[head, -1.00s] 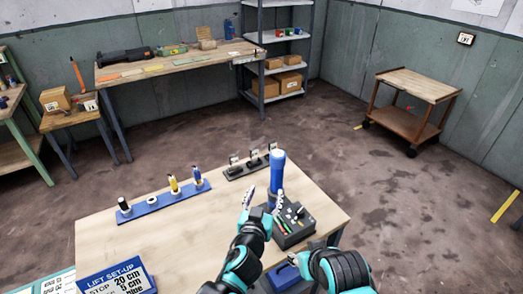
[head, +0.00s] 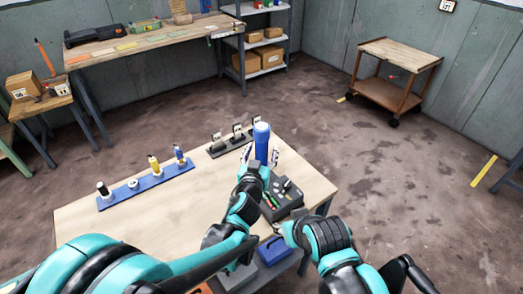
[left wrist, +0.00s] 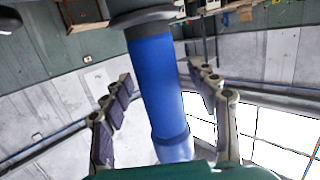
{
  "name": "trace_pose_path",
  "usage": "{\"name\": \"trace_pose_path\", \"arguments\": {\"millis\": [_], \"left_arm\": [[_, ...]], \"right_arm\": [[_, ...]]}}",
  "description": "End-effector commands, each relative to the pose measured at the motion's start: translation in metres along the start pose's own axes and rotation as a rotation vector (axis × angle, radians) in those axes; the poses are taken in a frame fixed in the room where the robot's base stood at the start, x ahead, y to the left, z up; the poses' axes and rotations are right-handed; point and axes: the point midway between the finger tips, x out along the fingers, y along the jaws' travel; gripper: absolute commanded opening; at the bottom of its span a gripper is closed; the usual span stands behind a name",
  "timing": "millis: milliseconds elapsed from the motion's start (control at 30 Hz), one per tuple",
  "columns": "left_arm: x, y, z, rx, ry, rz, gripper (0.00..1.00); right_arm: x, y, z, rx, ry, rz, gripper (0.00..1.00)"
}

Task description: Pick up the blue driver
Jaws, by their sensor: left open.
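A thick blue cylinder (head: 262,146) with a lighter blue top stands upright at the table's right side. It also fills the middle of the left wrist view (left wrist: 158,85), which looks upside down, with a dark flange at its base. My left gripper (head: 260,158) is open, one finger on each side of this cylinder; I cannot tell whether they touch it. A smaller blue-handled tool (head: 179,156) stands in the blue rack (head: 145,186), beside a yellow one (head: 154,164). My right arm's end (head: 282,230) is low by the table's front edge; its fingers are not clear.
A dark box with buttons (head: 282,200) sits just in front of the cylinder. The wooden table top (head: 205,205) is clear in the middle.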

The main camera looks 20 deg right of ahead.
Motion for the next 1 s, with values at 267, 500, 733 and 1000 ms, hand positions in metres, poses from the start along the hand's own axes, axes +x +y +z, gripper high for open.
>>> {"name": "trace_pose_path", "arguments": {"millis": [267, 500, 733, 1000], "left_arm": [[0.000, 0.000, 0.000, 0.000, 0.000, 0.000, 0.00], [-0.001, 0.000, -0.001, 0.000, 0.001, 0.001, 0.00], [-0.002, 0.000, -0.011, 0.000, 0.001, 0.001, 0.00], [-0.008, 0.000, -0.051, 0.000, 0.001, 0.001, 0.00]], "right_arm": [[0.000, 0.000, 0.000, 0.000, 0.000, 0.000, 0.40], [0.000, 0.000, 0.000, 0.000, 0.000, 0.000, 0.40], [-0.004, 0.000, -0.003, 0.000, 0.000, 0.000, 0.40], [-0.019, 0.000, -0.013, 0.000, 0.000, 0.000, 0.40]]}}
